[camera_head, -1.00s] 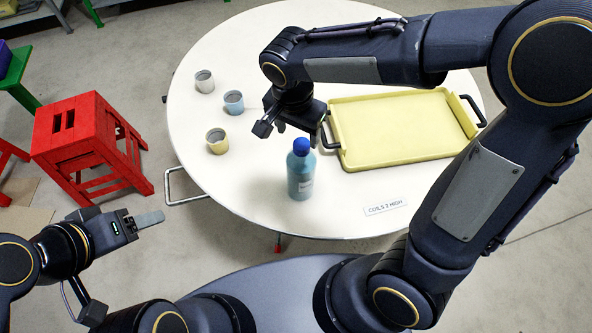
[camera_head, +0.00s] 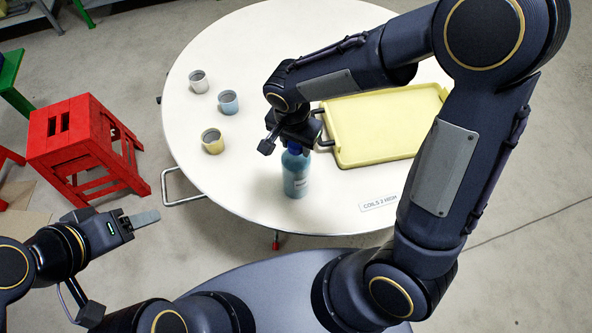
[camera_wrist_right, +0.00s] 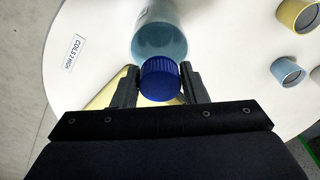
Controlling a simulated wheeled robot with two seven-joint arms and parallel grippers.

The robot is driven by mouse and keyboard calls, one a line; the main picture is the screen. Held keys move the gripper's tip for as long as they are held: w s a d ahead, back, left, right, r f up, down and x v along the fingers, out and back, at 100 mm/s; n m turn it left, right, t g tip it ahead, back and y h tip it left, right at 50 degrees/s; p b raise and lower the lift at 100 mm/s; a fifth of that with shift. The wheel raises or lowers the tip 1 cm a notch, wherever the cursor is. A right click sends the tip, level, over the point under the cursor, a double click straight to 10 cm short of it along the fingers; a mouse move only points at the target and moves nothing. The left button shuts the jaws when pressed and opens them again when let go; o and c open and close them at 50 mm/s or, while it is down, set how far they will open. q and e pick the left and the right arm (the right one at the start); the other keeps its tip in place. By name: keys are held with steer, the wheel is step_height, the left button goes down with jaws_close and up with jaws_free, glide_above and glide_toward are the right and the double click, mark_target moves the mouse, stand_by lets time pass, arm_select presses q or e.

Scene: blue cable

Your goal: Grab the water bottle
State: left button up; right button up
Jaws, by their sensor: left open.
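The water bottle (camera_head: 296,178) is teal with a blue cap and a small label. It stands upright on the round white table near its front edge. My right gripper (camera_head: 292,146) is directly above it, pointing down, and hides part of the cap. In the right wrist view, the two fingers (camera_wrist_right: 159,80) lie on either side of the blue cap (camera_wrist_right: 160,80), very close to it. I cannot tell whether they press on it. The bottle's body (camera_wrist_right: 160,38) shows beyond the cap. My left gripper (camera_head: 140,220) is open and empty, off the table at the lower left.
A yellow tray (camera_head: 385,128) with dark handles lies right of the bottle, beneath my right arm. Three cups, white (camera_head: 199,82), blue (camera_head: 228,102) and yellow (camera_head: 212,141), stand at the left. A sign (camera_head: 380,204) lies near the front edge. A red stool (camera_head: 75,135) stands beside the table.

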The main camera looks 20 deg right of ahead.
steer(key=shift+s, duration=0.1)
jaws_close()
steer(key=shift+r, duration=0.1)
